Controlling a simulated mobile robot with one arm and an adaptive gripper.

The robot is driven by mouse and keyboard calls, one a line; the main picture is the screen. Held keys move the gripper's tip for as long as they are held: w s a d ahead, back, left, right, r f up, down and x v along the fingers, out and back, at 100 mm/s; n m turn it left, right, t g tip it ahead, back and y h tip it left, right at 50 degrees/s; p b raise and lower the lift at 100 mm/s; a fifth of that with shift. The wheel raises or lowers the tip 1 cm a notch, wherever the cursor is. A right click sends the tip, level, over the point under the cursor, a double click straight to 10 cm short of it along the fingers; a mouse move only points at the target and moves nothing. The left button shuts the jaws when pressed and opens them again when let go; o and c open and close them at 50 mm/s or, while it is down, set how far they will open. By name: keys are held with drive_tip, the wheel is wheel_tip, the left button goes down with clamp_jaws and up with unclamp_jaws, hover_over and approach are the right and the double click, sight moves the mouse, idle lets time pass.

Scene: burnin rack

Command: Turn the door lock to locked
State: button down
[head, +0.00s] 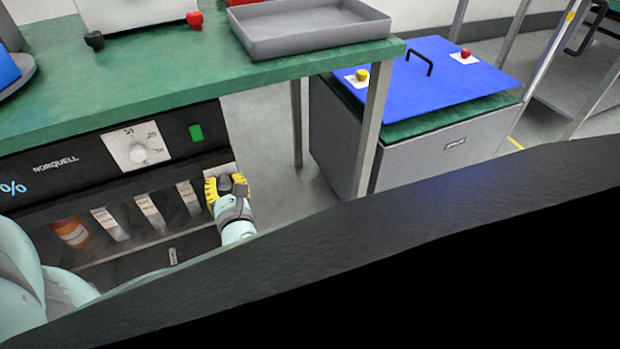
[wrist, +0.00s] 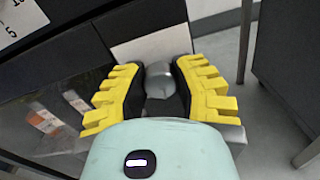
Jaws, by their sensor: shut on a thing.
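My gripper (wrist: 161,92) has yellow toothed fingers. In the wrist view the fingers are shut on the grey rounded knob of the door lock (wrist: 159,70), which sits in front of a white plate (wrist: 152,46). In the head view my gripper (head: 227,187) is at the right edge of the rack's glass door (head: 150,245), below a green square. It hides most of the lock there, so I cannot tell which way the knob is turned. The door looks closed.
A dial (head: 138,153) sits on the black panel above the door. An orange-labelled item (head: 71,233) and several white-labelled ones stand behind the glass. The green bench (head: 90,85) is above, with a grey tray (head: 310,29). A blue-topped chest (head: 425,85) stands right.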

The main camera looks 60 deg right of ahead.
drive_tip(key=shift+f+n+b, duration=0.1)
drive_tip(key=shift+n+b, duration=0.2)
drive_tip(key=n+b, duration=0.3)
drive_tip(key=shift+f+b, duration=0.2)
drive_tip(key=shift+b, duration=0.2)
drive_tip(key=n+b, duration=0.5)
drive_tip(key=n, duration=0.1)
drive_tip(key=shift+b, duration=0.3)
drive_tip(key=n+b, duration=0.4)
drive_tip(key=shift+n+t, duration=0.3)
drive_tip(key=shift+n, duration=0.1)
drive_tip(key=shift+r+n+b, duration=0.15)
drive_tip(key=shift+n+b, duration=1.7)
drive_tip(key=shift+n, duration=0.15)
drive_tip(key=shift+y, duration=0.3)
drive_tip(key=c, duration=0.7)
unclamp_jaws()
drive_tip(key=shift+r, duration=0.1)
